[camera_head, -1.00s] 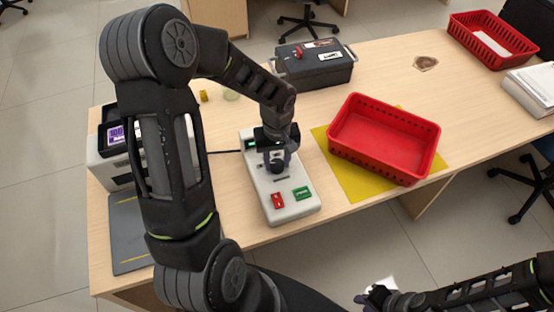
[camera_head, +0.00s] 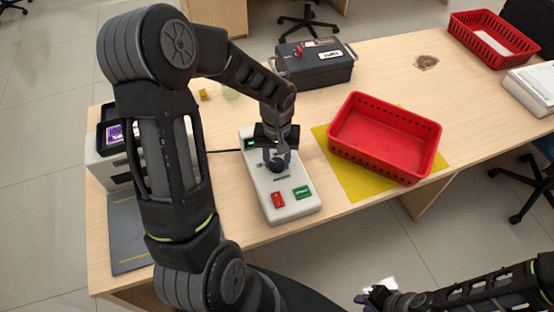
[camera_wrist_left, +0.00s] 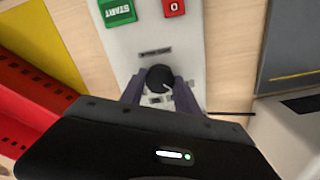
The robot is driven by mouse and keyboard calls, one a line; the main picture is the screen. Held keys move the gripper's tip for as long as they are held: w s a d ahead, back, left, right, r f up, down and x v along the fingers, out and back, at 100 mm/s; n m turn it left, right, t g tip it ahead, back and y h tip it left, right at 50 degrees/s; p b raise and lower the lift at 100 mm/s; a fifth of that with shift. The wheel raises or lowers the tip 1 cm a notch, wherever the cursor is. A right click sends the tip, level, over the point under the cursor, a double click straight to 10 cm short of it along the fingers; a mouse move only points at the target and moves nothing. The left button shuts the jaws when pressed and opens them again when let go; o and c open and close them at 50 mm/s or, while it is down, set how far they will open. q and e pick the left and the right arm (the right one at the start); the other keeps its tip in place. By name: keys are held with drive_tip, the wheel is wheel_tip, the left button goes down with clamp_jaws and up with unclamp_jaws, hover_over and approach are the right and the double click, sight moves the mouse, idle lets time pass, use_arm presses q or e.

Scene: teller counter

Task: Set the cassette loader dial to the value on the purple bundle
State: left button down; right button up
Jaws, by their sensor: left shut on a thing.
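The cassette loader is a pale grey box (camera_head: 264,196) on the counter, with a red button (camera_head: 278,200), a green button (camera_head: 302,192) and a dark round dial (camera_wrist_left: 159,78). My left gripper (camera_head: 277,163) points down over it; in the left wrist view its two fingers are shut on the dial from both sides. A light pointer mark shows on the dial, but the scale values are too small to read. A purple patch with pale markings (camera_head: 115,134), perhaps the purple bundle, shows in a machine at left. My right gripper (camera_head: 372,296) is low at the front, its fingers unclear.
A red basket (camera_head: 432,150) stands on a yellow mat (camera_head: 348,178) right of the loader. A dark cash box (camera_head: 315,70) stands behind. The white machine (camera_head: 103,170) and a grey mat (camera_head: 127,235) are at left. Another red basket (camera_head: 482,45) is at far right.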

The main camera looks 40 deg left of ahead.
sight(277, 162)
use_arm(q)
drive_tip(key=m, duration=0.6)
drive_tip(key=shift+b, duration=0.35)
drive_tip(key=m, duration=0.7)
drive_tip(key=c, duration=0.9)
unclamp_jaws()
drive_tip(key=shift+r, duration=3.95)
